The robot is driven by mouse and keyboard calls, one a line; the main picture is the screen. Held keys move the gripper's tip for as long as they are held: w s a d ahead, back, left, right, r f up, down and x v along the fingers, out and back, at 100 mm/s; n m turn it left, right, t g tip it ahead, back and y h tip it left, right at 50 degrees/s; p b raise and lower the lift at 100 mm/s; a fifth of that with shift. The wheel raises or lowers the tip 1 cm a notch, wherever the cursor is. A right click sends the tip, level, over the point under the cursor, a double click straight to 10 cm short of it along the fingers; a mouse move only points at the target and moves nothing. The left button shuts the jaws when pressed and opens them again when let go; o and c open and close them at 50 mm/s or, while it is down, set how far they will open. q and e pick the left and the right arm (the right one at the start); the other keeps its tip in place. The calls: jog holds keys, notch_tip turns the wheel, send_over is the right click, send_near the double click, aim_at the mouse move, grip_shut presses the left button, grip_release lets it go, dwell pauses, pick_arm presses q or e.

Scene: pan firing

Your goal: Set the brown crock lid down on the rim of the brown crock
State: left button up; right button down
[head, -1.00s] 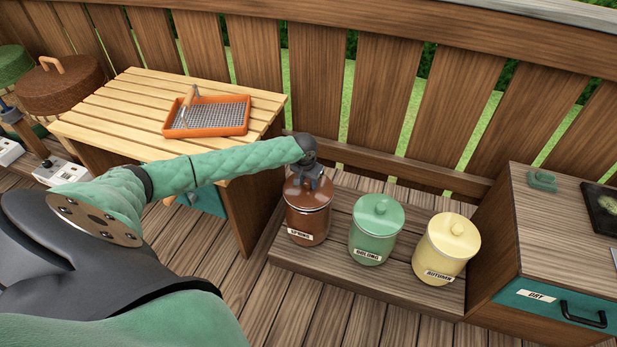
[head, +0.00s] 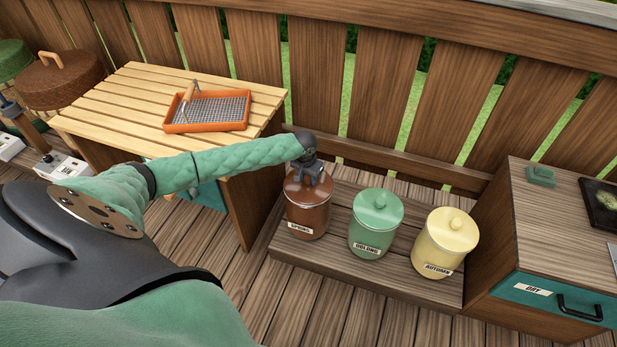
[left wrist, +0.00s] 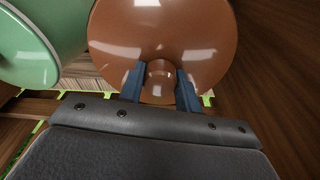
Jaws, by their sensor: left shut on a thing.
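The brown crock (head: 308,221), labelled SPRING, stands upright at the left of the low wooden platform. The brown crock lid (head: 299,190) is at the crock's top, with no clear gap seen in the head view. My left gripper (head: 313,180) is over the lid from above. In the left wrist view its two fingers (left wrist: 161,88) are shut on the lid's round knob (left wrist: 160,72), and the lid (left wrist: 165,30) fills the upper middle. The lid hides the crock's rim, so I cannot tell whether it sits fully on it. My right gripper is not in view.
A green crock (head: 374,228) and a yellow crock (head: 443,246), both lidded, stand to the right on the platform (head: 330,262). A slatted table (head: 110,105) with an orange mesh tray (head: 207,110) is at the left. A drawer cabinet (head: 550,240) is at the right.

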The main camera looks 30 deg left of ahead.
pick_arm(q)
jog(key=shift+f, duration=1.1)
jog(key=o, duration=1.3)
jog(key=shift+c, duration=0.2)
jog(key=shift+s+r+p, duration=0.1)
jog(key=shift+s+r, duration=0.1)
jog(key=shift+r, duration=1.1)
jog(key=shift+s+r+p, duration=0.1)
jog(key=shift+s+r, duration=0.05)
jog(key=shift+r, duration=1.1)
jog(key=shift+s+r+p, duration=0.1)
jog(key=shift+s+r, duration=0.1)
jog(key=shift+r, duration=1.1)
